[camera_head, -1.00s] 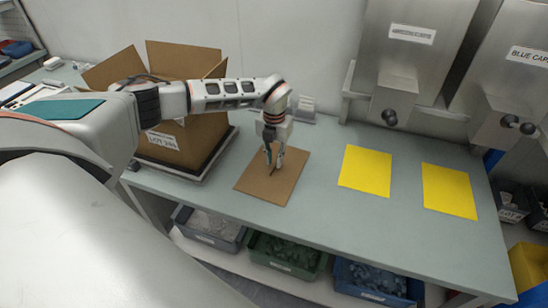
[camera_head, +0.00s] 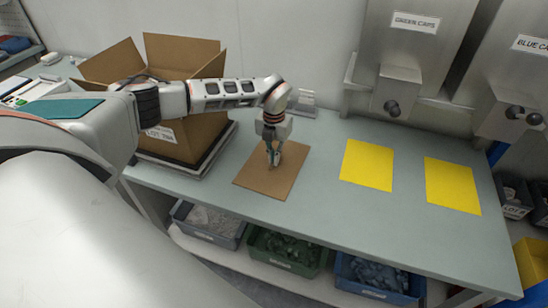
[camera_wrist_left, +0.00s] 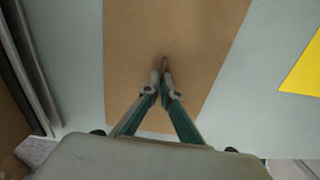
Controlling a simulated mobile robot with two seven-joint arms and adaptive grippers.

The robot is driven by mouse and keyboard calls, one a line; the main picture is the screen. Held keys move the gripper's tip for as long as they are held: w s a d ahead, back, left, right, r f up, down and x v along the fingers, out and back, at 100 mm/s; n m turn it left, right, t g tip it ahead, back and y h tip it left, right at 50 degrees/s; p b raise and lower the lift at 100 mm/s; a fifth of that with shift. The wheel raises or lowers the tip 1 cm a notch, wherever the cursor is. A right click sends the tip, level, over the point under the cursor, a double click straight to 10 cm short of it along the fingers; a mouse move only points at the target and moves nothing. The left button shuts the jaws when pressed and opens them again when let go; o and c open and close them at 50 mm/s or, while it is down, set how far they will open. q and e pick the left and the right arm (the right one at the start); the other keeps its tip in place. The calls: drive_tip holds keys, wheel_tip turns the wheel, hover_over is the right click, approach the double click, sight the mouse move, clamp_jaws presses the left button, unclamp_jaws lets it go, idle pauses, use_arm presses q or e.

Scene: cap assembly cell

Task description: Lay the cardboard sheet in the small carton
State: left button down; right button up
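The brown cardboard sheet (camera_head: 262,182) lies flat on the grey-green bench. It fills the middle of the left wrist view (camera_wrist_left: 172,28). My left gripper (camera_head: 273,163) points down at the middle of the sheet. In the left wrist view its fingertips (camera_wrist_left: 163,78) have come together on a small brown tab standing up from the sheet. The sheet still looks flat on the bench. An open brown carton (camera_head: 205,135) with raised flaps and a white label stands to the left, partly hidden by my left arm. My right gripper is not in view.
The carton stands on a low dark-edged platform (camera_head: 190,172). Two yellow mats (camera_head: 366,166) (camera_head: 452,186) lie to the right. Steel cap dispensers (camera_head: 400,95) hang behind them. Bins (camera_head: 285,252) sit below the bench. The bench between sheet and mats is clear.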

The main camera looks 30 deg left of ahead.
use_arm(q)
drive_tip(key=shift+r+p, duration=1.4)
drive_tip(key=shift+r, duration=0.15)
wheel_tip(320, 180, up, 2)
drive_tip(key=shift+r+p, duration=0.2)
drive_tip(key=shift+p, duration=0.95)
drive_tip(key=shift+r, duration=1.25)
drive_tip(key=shift+d, duration=0.1)
